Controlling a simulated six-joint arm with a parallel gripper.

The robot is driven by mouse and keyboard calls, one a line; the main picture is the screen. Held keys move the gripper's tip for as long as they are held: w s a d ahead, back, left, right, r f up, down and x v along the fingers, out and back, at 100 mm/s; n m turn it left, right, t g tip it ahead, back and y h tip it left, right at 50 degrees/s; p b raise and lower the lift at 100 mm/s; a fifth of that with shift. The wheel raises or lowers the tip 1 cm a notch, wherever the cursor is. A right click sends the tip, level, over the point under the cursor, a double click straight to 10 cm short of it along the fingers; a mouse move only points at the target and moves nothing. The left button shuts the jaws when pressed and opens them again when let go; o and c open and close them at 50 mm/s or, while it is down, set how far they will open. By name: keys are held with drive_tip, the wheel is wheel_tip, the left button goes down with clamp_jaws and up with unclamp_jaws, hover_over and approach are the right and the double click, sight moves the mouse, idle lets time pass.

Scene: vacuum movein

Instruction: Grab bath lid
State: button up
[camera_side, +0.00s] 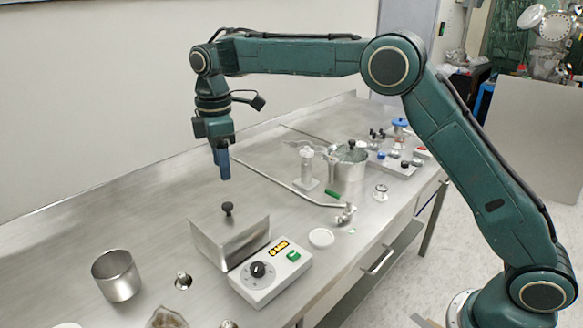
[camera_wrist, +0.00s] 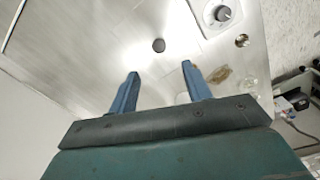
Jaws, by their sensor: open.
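The bath (camera_side: 213,250) is a square metal box on the steel bench, left of centre in the side view. Its metal lid (camera_side: 248,222) carries a black knob (camera_side: 228,209) and looks seated on top. The knob also shows in the wrist view as a dark round spot (camera_wrist: 158,45), just beyond the fingertips and between their lines. My gripper (camera_side: 225,178) points down above the knob, with a visible gap. In the wrist view my gripper (camera_wrist: 160,68) has its two blue fingers apart and nothing between them.
A control box (camera_side: 270,271) with a dial and green button stands against the bath. A metal beaker (camera_side: 117,276) stands at left. A lidded pot (camera_side: 349,166) and a metal rod (camera_side: 275,180) lie further back. Bare bench shows left of the bath.

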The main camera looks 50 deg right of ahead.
hover_over(227, 204)
drive_tip(key=shift+s+f, duration=0.15)
drive_tip(key=shift+f, duration=2.45)
drive_tip(key=shift+f, duration=2.6)
clamp_jaws()
drive_tip(key=shift+r, duration=0.25)
wheel_tip(227, 204, up, 20)
drive_tip(key=shift+f, duration=0.2)
